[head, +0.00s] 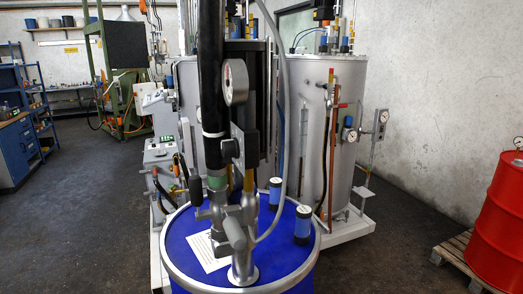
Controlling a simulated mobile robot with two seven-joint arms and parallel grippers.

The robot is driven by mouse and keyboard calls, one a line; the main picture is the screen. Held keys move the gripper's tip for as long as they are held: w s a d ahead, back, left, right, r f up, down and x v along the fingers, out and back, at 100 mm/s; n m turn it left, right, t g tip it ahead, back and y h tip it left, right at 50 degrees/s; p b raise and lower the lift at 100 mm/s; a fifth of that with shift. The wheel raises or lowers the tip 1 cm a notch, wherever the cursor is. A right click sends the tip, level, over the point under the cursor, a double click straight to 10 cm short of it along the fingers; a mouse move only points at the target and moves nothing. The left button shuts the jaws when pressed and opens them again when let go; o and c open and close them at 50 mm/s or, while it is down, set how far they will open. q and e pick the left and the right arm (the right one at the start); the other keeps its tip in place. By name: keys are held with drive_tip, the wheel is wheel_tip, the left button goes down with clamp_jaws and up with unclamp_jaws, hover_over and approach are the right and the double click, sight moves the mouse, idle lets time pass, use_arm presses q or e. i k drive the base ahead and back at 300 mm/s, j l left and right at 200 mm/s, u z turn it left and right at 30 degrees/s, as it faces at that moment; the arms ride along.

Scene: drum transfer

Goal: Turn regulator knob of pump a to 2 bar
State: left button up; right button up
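A pump (212,100) with a tall black tube stands upright on a blue drum (183,245) in the centre foreground. A round pressure gauge (235,82) sits on the pump, seen at a steep angle, so its reading cannot be told. A small dark knob-like part (229,150) shows below the gauge; I cannot tell whether it is the regulator knob. No label naming pump a can be read. Neither of my grippers is in view.
Silver tanks (345,125) stand behind the drum on a light base, with small gauges (383,116) at their right. A red drum (500,225) on a wooden pallet (458,246) is at the right. A blue workbench (18,150) is at the left. Floor between is clear.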

sight(229, 148)
drive_tip(key=j+z, duration=0.1)
drive_tip(key=z, duration=0.35)
drive_tip(key=j+z, duration=0.1)
drive_tip(key=z, duration=0.35)
drive_tip(key=j+z, duration=0.1)
drive_tip(key=z, duration=0.3)
drive_tip(key=k+j, duration=0.15)
drive_tip(key=j, duration=0.35)
drive_tip(key=k+j, duration=0.15)
drive_tip(key=j, duration=0.35)
drive_tip(key=k+j, duration=0.1)
drive_tip(key=j, duration=0.35)
drive_tip(key=k+j, duration=0.15)
drive_tip(key=j, duration=0.35)
drive_tip(key=k+j, duration=0.15)
drive_tip(key=j, duration=0.35)
drive_tip(key=k+j, duration=0.15)
drive_tip(key=j, duration=0.35)
drive_tip(key=k+j, duration=0.1)
drive_tip(key=j, duration=0.4)
drive_tip(key=k+j, duration=0.15)
drive_tip(key=j, duration=0.3)
drive_tip(key=i+l, duration=0.5)
